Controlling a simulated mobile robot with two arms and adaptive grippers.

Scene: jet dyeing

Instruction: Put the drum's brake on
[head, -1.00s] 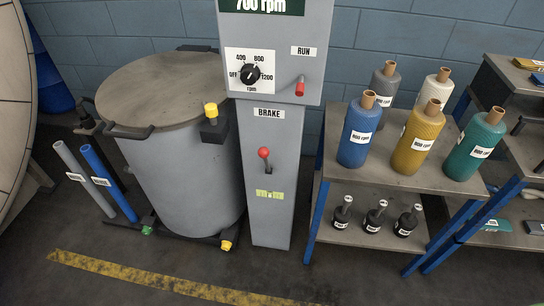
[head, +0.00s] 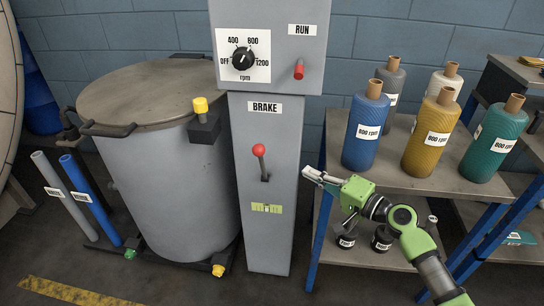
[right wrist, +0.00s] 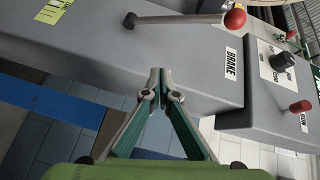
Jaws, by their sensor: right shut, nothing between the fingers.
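The brake lever, a dark stem with a red ball knob (head: 259,150), stands out from the grey post (head: 262,225) under the BRAKE label (head: 264,107). It points up. It also shows in the right wrist view, with its red knob (right wrist: 235,19) at the upper right. My right gripper (head: 306,173) is shut and empty, just right of the post and apart from the lever. In the right wrist view its closed fingertips (right wrist: 158,72) are in front of the grey post. The lidded grey drum (head: 165,185) stands left of the post. My left gripper is out of view.
Above the lever are a speed knob (head: 243,58) and a red RUN lever (head: 298,70). A shelf (head: 400,180) with yarn cones stands at the right, behind my right arm. Two tubes (head: 92,200) lean at the left.

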